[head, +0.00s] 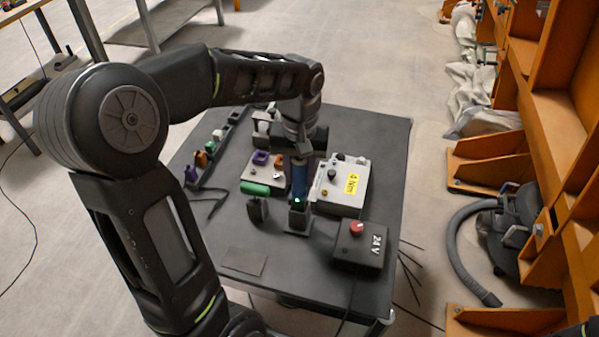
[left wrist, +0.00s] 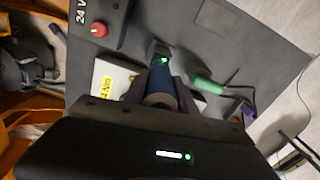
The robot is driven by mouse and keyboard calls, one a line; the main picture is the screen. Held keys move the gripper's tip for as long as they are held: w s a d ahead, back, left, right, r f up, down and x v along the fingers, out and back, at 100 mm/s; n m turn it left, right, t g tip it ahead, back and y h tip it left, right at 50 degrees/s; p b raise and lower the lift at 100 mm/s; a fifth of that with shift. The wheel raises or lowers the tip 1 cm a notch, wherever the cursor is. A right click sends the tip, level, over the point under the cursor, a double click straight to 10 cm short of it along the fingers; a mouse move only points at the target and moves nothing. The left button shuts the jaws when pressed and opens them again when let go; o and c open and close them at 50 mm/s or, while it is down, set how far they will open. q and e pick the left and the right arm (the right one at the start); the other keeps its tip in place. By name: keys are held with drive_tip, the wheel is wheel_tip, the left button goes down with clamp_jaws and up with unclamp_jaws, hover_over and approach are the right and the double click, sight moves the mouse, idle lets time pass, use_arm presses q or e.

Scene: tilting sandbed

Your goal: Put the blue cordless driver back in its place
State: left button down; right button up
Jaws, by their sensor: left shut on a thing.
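The blue cordless driver (head: 299,178) stands roughly upright in my left gripper (head: 300,164), whose fingers are closed around its body. The lower end of the driver is at a dark square holder (head: 298,219), with a small green light at the holder's top. In the left wrist view the driver (left wrist: 160,80) lies between the fingers (left wrist: 160,90), lined up with the holder (left wrist: 157,48). I cannot tell whether the driver is fully seated in the holder. My right gripper is not in view.
A white box with a yellow label (head: 342,186) stands close right of the driver. A green-handled tool (head: 255,188) is close left. A dark 24 V box with a red knob (head: 359,246) is front right. A rack (head: 205,158) lines the left; the table's front left is mostly clear.

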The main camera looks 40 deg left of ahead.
use_arm(q)
drive_tip(key=shift+f+b, duration=1.25)
drive_tip(key=shift+f, duration=0.4)
drive_tip(key=c, duration=0.9)
unclamp_jaws()
drive_tip(key=shift+o, duration=0.3)
drive_tip(key=o, duration=0.4)
